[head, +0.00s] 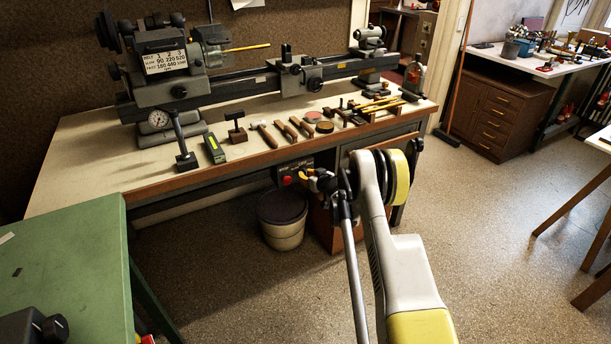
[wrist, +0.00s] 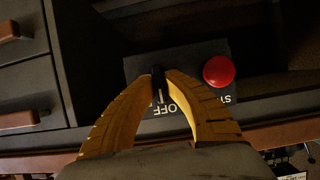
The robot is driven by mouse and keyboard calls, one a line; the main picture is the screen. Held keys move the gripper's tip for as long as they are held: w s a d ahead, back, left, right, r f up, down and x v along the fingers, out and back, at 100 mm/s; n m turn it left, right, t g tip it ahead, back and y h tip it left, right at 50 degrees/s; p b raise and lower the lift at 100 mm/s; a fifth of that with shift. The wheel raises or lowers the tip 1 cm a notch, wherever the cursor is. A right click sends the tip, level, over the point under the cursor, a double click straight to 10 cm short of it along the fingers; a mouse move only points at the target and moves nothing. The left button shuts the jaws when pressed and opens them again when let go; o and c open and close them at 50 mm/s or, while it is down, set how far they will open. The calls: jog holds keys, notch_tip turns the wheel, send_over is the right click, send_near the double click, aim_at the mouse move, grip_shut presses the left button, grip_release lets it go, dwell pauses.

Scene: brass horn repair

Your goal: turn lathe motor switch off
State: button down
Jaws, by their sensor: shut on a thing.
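The lathe motor switch sits on a dark panel (wrist: 195,62) under the front edge of the lathe bench. Its small black lever (wrist: 158,76) is between the fingertips of my gripper (wrist: 160,84), which is shut on it. White lettering reading OFF shows beside the fingers, upside down in the wrist view; the fingers cover part of the label. A red round button (wrist: 219,70) is on the same panel, right of the fingers and apart from them. In the head view the red button (head: 287,180) shows just left of my gripper (head: 312,181), and the lever is hidden.
The lathe (head: 285,82) stands on the bench (head: 85,160) with several hand tools along the front. A bin (head: 283,220) stands on the floor below the panel. Dark drawers (wrist: 22,85) are close by.

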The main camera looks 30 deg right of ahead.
jog(key=c, duration=1.5)
grip_release()
jog(key=shift+o, duration=0.2)
jog(key=v, duration=1.2)
jog(key=shift+r, duration=0.1)
